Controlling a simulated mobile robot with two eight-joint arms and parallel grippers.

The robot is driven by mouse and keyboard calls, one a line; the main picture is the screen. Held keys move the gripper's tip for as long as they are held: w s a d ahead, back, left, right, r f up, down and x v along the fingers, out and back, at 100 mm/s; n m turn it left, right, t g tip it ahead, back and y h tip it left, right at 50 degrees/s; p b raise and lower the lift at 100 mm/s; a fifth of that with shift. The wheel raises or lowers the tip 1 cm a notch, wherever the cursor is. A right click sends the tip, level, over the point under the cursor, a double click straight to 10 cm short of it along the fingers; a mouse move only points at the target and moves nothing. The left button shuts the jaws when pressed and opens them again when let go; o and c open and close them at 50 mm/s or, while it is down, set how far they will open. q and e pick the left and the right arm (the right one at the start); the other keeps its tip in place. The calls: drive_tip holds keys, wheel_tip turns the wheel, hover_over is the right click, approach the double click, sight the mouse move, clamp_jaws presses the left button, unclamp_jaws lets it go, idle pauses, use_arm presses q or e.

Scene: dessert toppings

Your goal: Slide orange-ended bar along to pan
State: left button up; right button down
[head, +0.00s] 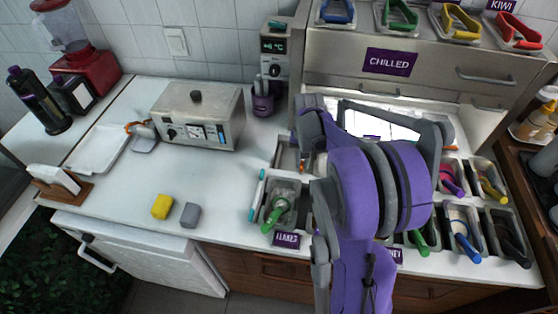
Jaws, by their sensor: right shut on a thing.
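My right arm rises from the bottom centre and bends over the pan rows, hiding much of them. My right gripper (303,158) is small and partly hidden at the left of this arm, low over the back-left pan (286,156). It is shut, and a small orange end of the bar (303,168) shows at its tips. The rest of the bar is hidden. Another orange bit shows right of the arm; I cannot tell whether it belongs to the bar. A front pan (284,190) with a green-handled scoop stands just in front. My left gripper is not in view.
A teal-ended bar (257,195) lies left of the pans. More pans with coloured scoops stand on the right. A metal box appliance (198,115), a yellow block (161,206) and a grey block (190,215) stand on the left counter, with clear room between.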

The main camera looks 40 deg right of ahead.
drive_tip(key=shift+s+d, duration=0.85)
drive_tip(key=shift+s, duration=0.15)
drive_tip(key=c, duration=0.9)
unclamp_jaws()
drive_tip(key=shift+r, duration=0.1)
wheel_tip(320, 180, up, 11)
drive_tip(key=shift+f, duration=0.2)
